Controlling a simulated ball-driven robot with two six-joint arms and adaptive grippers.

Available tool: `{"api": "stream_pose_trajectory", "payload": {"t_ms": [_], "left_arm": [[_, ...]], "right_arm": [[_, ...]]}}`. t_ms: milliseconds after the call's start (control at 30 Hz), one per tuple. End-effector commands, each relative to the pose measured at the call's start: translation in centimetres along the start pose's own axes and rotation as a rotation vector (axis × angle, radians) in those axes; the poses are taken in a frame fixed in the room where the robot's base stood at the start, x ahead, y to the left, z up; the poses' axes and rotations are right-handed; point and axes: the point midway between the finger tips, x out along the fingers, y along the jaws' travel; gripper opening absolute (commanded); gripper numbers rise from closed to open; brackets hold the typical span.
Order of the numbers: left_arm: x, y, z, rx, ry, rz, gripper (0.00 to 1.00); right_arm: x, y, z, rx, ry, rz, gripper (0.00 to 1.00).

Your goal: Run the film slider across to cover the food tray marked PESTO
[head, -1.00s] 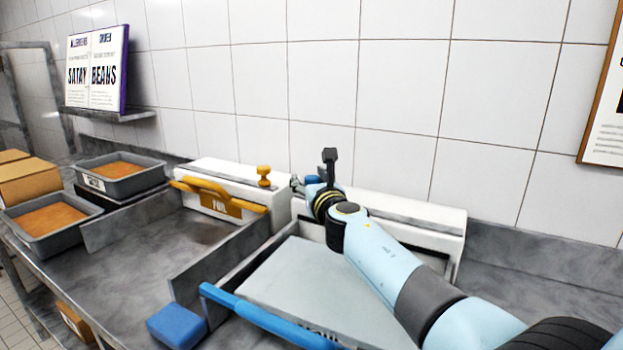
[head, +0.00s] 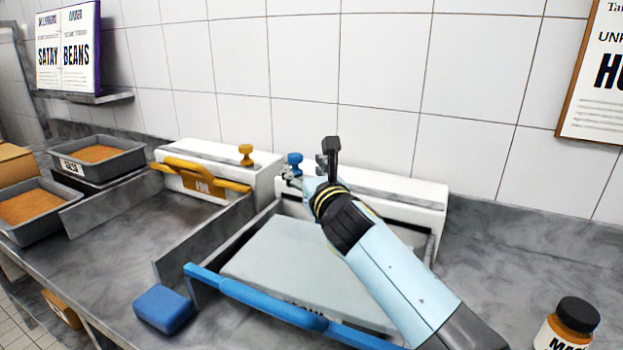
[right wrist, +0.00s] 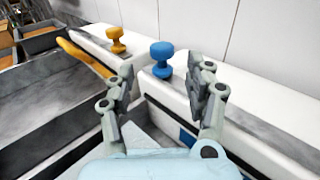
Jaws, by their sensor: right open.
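A blue knob (head: 294,158) stands on the left end of the white housing (head: 410,190) behind the right-hand bay. It also shows in the right wrist view (right wrist: 161,55). My right gripper (head: 305,170) is open beside the knob. In the right wrist view its two fingers (right wrist: 162,85) frame the knob, which stands beyond them, apparently untouched. A pale grey flat surface (head: 290,262) fills the bay, with a blue bar handle (head: 265,313) along its front. Lettering near that bar is mostly hidden. I cannot read PESTO anywhere. My left gripper is not in view.
The left bay has a yellow knob (head: 246,154), a yellow handle (head: 205,176) and an empty floor. Grey trays of brown food (head: 97,170) stand at far left. A blue block (head: 163,309) lies in front; a dark-capped jar (head: 566,325) stands at front right.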

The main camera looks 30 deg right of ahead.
Motion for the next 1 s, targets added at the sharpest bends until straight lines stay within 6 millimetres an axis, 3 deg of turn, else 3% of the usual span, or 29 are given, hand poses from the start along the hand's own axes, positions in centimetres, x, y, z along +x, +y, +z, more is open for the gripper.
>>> {"api": "stream_pose_trajectory", "payload": {"t_ms": [100,300,1000], "left_arm": [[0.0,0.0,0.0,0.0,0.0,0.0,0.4],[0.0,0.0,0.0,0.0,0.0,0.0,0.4],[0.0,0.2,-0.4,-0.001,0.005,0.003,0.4]], "right_arm": [[-2.1,0.0,-0.1,0.001,0.002,0.0,0.54],[-3.7,0.1,0.0,0.0,0.001,0.001,0.54],[-3.8,0.1,-0.1,0.0,0.001,0.001,0.54]]}}
